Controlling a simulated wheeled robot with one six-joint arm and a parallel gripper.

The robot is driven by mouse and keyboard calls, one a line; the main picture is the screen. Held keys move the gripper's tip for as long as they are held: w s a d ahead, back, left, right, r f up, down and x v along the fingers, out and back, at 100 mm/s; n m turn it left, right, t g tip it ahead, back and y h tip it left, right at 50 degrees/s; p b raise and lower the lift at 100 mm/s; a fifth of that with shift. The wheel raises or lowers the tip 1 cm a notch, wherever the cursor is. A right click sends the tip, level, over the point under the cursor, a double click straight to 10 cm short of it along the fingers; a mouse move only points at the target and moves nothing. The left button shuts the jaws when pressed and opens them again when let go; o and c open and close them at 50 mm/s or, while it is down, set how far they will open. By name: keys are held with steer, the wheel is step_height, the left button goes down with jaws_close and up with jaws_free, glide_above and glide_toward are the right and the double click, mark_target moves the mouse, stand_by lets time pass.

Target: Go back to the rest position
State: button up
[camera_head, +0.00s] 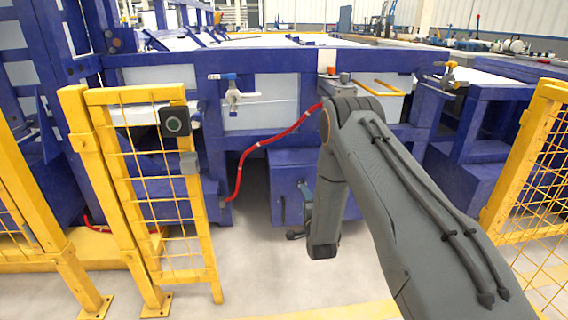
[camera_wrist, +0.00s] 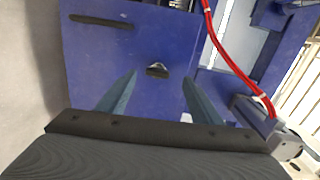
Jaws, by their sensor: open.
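My gripper (camera_wrist: 158,92) shows in the wrist view with its two blue-grey fingers spread apart and nothing between them. Behind the fingers is the face of a blue cabinet (camera_wrist: 100,55) with dark slots. In the head view my grey arm reaches in from the lower right, bends at an elbow near the top middle and hangs down. My gripper (camera_head: 302,210) is partly hidden behind the arm's lower end there, in front of the blue cabinet (camera_head: 286,172). No pipe is seen in the gripper.
A yellow mesh gate (camera_head: 150,185) stands at the left and a yellow mesh fence (camera_head: 535,165) at the right. A red hose (camera_head: 270,142) hangs from the blue machine frame (camera_head: 300,60). It also shows in the wrist view (camera_wrist: 225,50). The floor (camera_head: 265,265) between the fences is clear.

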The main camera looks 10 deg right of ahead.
steer(key=s+a+r+n+g+y, duration=0.1)
steer(key=s+a+r+n+g, duration=0.2)
steer(key=a, duration=0.4)
steer(key=s+a+r+n+g+y, duration=0.1)
steer(key=a+r+n+g, duration=0.1)
steer(key=a+r+n, duration=0.4)
steer(key=s+a+r+n+g, duration=0.3)
steer(key=s+a+r+g, duration=0.15)
steer(key=s+a, duration=0.65)
steer(key=s+d+r+n+g, duration=0.1)
steer(key=s+r+n+g, duration=0.25)
steer(key=s, duration=0.85)
steer(key=s+d+r+n+g+h, duration=0.15)
steer(key=s+n, duration=0.25)
steer(key=s, duration=0.9)
steer(key=s+d+r+n+g, duration=0.1)
steer(key=s+r+n+g, duration=0.25)
steer(key=s, duration=0.85)
steer(key=s+d+r+m+p, duration=0.1)
steer(key=d+r+m+p, duration=0.1)
steer(key=d+r+p, duration=0.8)
steer(key=d+r+m+p, duration=0.3)
steer(key=d+r+p, duration=0.8)
steer(key=r+p, duration=0.5)
steer(key=h+p, duration=0.1)
steer(key=p, duration=0.3)
steer(key=shift+s+d+r+m+t+p, duration=0.3)
steer(key=shift+s+r+p, duration=0.05)
steer(key=shift+s+r, duration=0.05)
